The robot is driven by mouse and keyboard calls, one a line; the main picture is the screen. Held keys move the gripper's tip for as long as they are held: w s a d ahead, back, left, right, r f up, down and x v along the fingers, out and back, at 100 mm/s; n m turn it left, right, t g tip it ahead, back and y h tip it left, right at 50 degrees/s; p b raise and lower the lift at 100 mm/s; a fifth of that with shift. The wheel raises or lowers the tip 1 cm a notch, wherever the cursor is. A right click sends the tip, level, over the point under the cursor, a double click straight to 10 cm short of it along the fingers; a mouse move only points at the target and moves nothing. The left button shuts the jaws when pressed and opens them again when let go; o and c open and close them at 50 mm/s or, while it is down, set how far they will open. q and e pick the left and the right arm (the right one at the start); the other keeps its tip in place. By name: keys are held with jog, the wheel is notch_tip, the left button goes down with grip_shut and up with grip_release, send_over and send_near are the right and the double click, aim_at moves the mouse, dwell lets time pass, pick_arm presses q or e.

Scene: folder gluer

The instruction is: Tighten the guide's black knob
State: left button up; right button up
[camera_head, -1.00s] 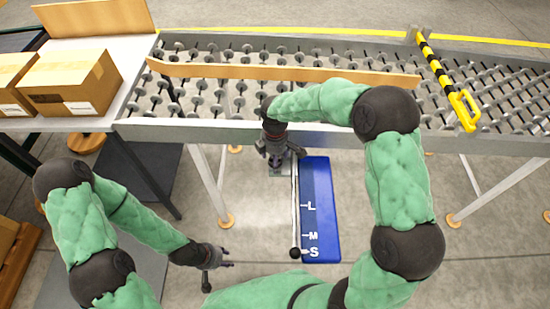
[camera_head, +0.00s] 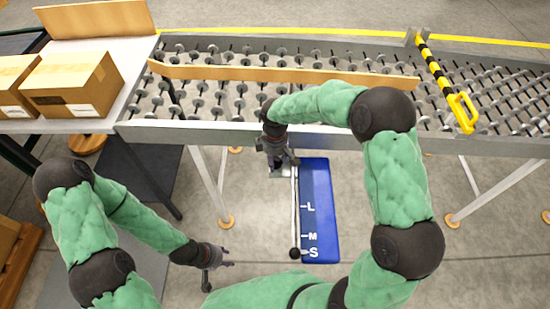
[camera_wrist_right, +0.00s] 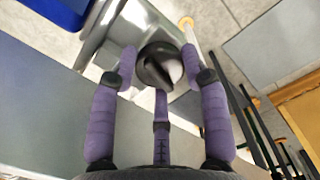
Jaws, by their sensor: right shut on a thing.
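The black knob (camera_wrist_right: 152,72) sits on a shiny metal bracket (camera_wrist_right: 112,48) in the right wrist view. My right gripper (camera_wrist_right: 158,62) has its purple fingers around the knob and is shut on it. In the head view this gripper (camera_head: 278,160) is at the conveyor's front edge, above the blue scale board, and hides the knob. My left gripper (camera_head: 218,257) is empty and open, low and left of the board.
The blue board (camera_head: 321,200) is marked L, M and S, with a black-ended rod (camera_head: 295,215) along its left side. A wooden rail (camera_head: 250,72) crosses the roller conveyor (camera_head: 200,130). Cardboard boxes (camera_head: 70,84) stand at left; a yellow-black bar (camera_head: 437,70) is at right.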

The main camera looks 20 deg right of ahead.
aim_at(275, 160)
jog(key=m, duration=0.3)
jog(key=shift+m, duration=0.4)
jog(key=m, duration=0.3)
jog(key=shift+m+p, duration=0.3)
jog(key=shift+p, duration=0.05)
jog(key=m, duration=0.3)
jog(key=shift+m, duration=2.1)
jog(key=o, duration=1.1)
jog(key=shift+o, duration=0.2)
notch_tip(275, 160, up, 12)
